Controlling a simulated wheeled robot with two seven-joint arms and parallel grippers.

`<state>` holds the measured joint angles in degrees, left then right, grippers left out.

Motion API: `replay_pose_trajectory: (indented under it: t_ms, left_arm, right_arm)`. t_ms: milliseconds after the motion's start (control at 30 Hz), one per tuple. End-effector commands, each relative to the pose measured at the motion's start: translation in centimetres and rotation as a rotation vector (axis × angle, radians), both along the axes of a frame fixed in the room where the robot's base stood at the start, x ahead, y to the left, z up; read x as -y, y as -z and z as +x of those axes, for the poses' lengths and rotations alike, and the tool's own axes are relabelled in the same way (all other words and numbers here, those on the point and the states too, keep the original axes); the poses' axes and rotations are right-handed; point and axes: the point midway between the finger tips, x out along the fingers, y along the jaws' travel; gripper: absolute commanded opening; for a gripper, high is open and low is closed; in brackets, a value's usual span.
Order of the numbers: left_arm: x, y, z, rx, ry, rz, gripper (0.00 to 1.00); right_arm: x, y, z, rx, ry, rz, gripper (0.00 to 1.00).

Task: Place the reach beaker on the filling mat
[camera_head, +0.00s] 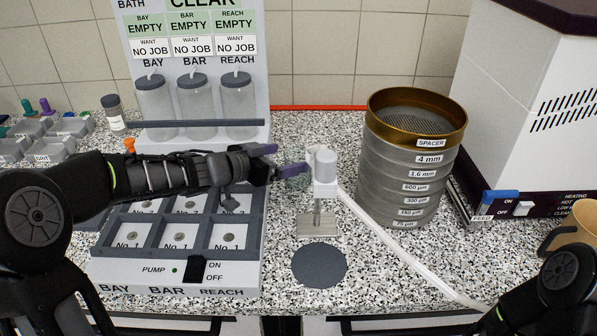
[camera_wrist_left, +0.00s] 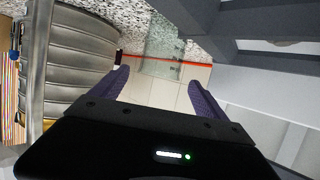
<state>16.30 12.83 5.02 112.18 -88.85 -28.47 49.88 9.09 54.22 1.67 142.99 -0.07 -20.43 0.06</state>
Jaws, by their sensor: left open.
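A clear, faintly greenish glass vessel, which looks like the reach beaker (camera_head: 297,184), stands on the speckled counter just left of the white spout and is partly hidden by my gripper; no label is readable. It also shows in the left wrist view (camera_wrist_left: 165,47), ahead of the fingertips. The filling mat, a dark grey disc (camera_head: 319,266), lies bare in front of the spout stand. My left gripper (camera_head: 281,160) is open, its purple fingers apart and nothing seen held between them. In the head view its tips overlap the beaker; contact cannot be told.
The white spout (camera_head: 325,168) on its metal stand and a pale hose (camera_head: 390,248) are close right of the gripper. The sieve stack (camera_head: 408,165) stands beyond. The grey pump rack (camera_head: 178,245) lies below my left arm. A tan mug (camera_head: 573,238) is far right.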

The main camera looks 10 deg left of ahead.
Motion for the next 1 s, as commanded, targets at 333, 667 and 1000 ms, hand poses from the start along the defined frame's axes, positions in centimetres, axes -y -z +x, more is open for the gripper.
replay_pose_trajectory:
  t_ms: [333, 667, 1000]
  left_arm:
    - [0.2, 0.1, 0.3, 0.000, 0.000, 0.000, 0.85]
    - [2.4, 1.6, 3.8, -0.002, 0.001, -0.001, 0.85]
    - [2.6, 1.6, 4.3, 0.000, -0.001, 0.000, 0.85]
  right_arm:
    - [0.0, 0.1, 0.0, 0.000, 0.000, 0.000, 0.36]
    - [0.0, 0.7, 0.0, 0.001, 0.000, 0.000, 0.36]
    - [0.0, 0.6, 0.0, 0.001, 0.000, 0.000, 0.36]
